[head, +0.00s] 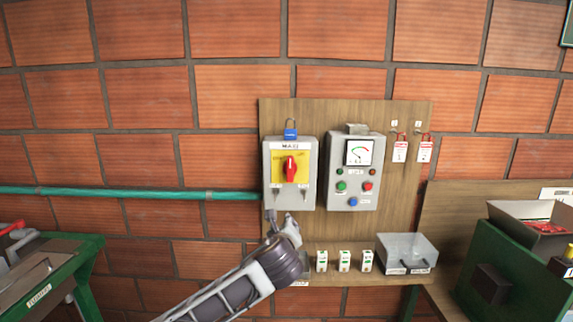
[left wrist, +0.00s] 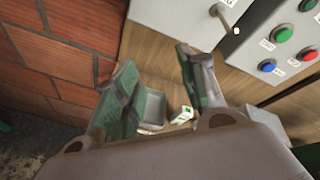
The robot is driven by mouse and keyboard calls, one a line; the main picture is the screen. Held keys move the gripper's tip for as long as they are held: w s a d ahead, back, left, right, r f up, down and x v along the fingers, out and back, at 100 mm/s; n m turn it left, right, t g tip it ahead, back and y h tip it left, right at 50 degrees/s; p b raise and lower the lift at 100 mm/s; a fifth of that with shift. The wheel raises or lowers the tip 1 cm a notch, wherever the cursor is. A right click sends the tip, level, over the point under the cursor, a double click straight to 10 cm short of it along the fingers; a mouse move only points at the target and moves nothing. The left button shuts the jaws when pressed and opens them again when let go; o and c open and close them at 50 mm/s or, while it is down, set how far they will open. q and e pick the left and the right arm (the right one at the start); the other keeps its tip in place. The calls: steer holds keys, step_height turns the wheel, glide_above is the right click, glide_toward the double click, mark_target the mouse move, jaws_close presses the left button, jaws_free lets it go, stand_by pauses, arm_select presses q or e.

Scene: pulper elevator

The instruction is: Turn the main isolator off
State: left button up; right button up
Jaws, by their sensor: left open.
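The main isolator (head: 275,181) is a grey box on a wooden board, with a yellow plate and a red rotary handle (head: 290,168). The handle stands about upright. A blue padlock (head: 290,134) sits on top of the box. My left gripper (head: 282,219) is just below the isolator's lower edge in the head view. It is open and empty, its two fingers apart in the left wrist view (left wrist: 160,85). The red handle is not visible in the left wrist view. My right gripper is not in view.
Right of the isolator is a grey control box (head: 340,190) with a gauge and coloured buttons. Red-and-white tags (head: 400,151) hang on the board. A green pipe (head: 130,192) runs along the brick wall.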

arm_select(q)
step_height(320, 180, up, 7)
steer(key=s+m+t, duration=0.1)
steer(key=s+m, duration=0.1)
steer(key=m, duration=0.1)
steer(key=m+t+p, duration=0.1)
steer(key=m+t, duration=0.2)
steer(key=m, duration=0.2)
glide_toward(290, 164)
steer(key=s, duration=0.5)
steer(key=shift+y, duration=0.3)
steer(key=shift+w+d+r+p, duration=0.15)
steer(key=shift+w+p, duration=0.65)
steer(key=shift+w, duration=2.2)
steer(key=shift+w+a+r+p, duration=0.15)
steer(key=shift+w+p, duration=0.6)
steer(key=shift+w, duration=2.3)
steer(key=shift+w+d, duration=0.1)
steer(key=shift+w, duration=0.7)
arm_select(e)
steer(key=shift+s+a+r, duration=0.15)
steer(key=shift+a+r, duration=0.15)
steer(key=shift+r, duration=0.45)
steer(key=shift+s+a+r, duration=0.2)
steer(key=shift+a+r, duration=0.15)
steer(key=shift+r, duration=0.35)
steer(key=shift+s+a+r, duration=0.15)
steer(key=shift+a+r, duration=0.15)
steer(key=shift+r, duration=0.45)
